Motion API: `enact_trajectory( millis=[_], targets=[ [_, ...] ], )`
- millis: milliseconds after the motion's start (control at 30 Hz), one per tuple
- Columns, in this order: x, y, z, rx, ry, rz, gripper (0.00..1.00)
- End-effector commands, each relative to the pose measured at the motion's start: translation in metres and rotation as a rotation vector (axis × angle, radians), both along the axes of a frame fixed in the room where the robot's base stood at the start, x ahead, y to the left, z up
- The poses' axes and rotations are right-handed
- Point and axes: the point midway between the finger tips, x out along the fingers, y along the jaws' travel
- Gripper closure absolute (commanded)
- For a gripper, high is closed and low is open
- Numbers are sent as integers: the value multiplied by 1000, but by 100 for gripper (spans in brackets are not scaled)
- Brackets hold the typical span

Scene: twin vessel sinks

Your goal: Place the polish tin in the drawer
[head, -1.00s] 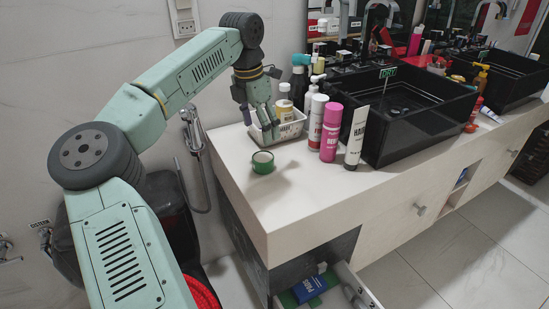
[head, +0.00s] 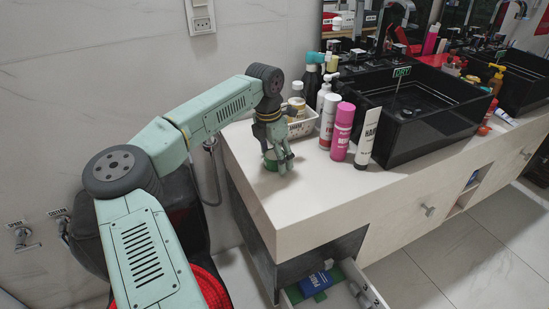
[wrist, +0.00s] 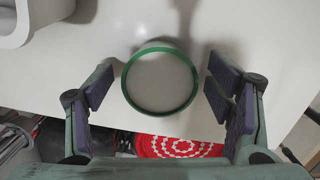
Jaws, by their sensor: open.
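The polish tin, a round green tin with a pale grey top (wrist: 160,80), sits on the white countertop. In the head view its green side (head: 269,163) shows partly hidden behind my gripper (head: 283,163). The drawer (head: 355,272) below the counter's near end is pulled open.
The drawer holds a blue box (head: 315,283) on green items. Behind the tin stand a white basket (head: 303,125), a white bottle (head: 328,122), a pink can (head: 342,130) and a white tube (head: 367,140). A black sink (head: 425,115) lies right. The counter's near end is clear.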

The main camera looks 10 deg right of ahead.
Motion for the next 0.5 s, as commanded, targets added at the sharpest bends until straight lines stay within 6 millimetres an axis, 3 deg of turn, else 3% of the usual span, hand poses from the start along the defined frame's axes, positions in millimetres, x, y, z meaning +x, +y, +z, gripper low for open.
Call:
enact_trajectory(
  millis=[133,500],
  targets=[
    [0,0,0,0,-1,0,27],
    [0,0,1,0,-1,0,52]
  ],
)
